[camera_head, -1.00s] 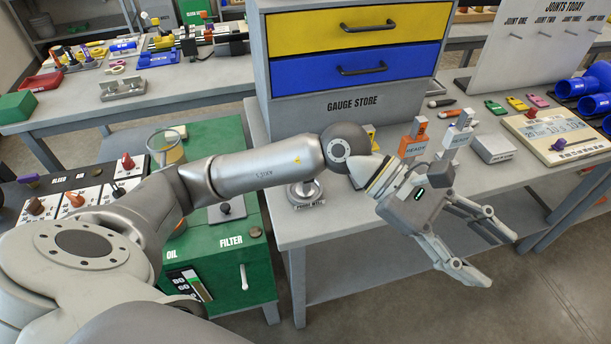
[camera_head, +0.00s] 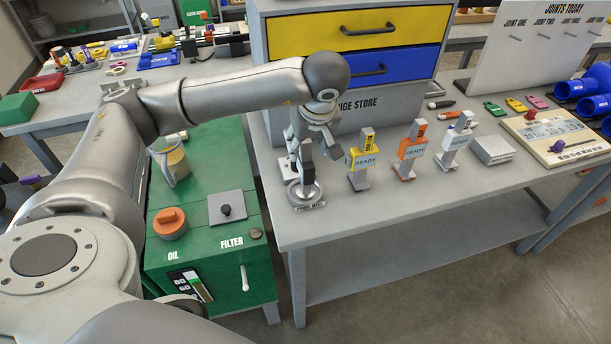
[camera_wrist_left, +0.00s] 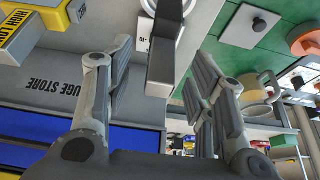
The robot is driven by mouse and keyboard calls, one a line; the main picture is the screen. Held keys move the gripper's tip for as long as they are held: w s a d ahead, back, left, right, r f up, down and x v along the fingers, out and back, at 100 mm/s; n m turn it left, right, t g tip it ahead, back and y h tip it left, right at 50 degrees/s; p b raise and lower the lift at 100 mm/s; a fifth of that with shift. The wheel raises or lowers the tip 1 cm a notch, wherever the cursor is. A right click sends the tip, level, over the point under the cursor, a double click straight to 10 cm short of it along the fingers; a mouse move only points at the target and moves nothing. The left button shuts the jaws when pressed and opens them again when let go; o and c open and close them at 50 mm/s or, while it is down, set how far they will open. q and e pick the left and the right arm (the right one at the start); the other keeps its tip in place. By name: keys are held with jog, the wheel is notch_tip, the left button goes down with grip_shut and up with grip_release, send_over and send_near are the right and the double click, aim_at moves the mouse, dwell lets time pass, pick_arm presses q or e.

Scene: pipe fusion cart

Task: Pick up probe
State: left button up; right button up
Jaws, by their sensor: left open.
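The probe (camera_head: 307,172) stands upright in a round metal well (camera_head: 305,192) at the near left corner of the grey bench. In the left wrist view the probe (camera_wrist_left: 162,52) is a dark and light grey bar, with part of the pale well ring behind it. My left gripper (camera_head: 315,146) points down around the probe's top, partly hiding it. In the left wrist view the open fingers (camera_wrist_left: 163,68) lie on either side of the probe, with gaps showing. My right gripper is out of view.
Close right of the probe stand yellow (camera_head: 362,160), orange (camera_head: 411,152) and white (camera_head: 455,141) READY gauges. The blue and yellow drawer cabinet (camera_head: 350,92) rises behind. A green oil and filter unit (camera_head: 205,245) sits left. The bench front is clear.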

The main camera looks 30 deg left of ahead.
pick_arm(q)
jog(key=shift+w+a+f, duration=0.1)
jog(key=shift+a+f, duration=0.1)
jog(key=shift+f, duration=0.25)
jog(key=shift+w+a+f+p, duration=0.15)
jog(key=shift+a+f+p, duration=0.15)
jog(key=shift+f+p, duration=0.2)
jog(key=p+x, duration=0.1)
jog(key=x, duration=0.2)
jog(key=shift+w+a+f, duration=0.1)
jog(key=shift+a+f, duration=0.05)
jog(key=shift+f, duration=0.05)
jog(key=shift+w+a+f, duration=0.15)
jog(key=shift+f, duration=0.2)
jog(key=shift+c, duration=0.3)
grip_shut()
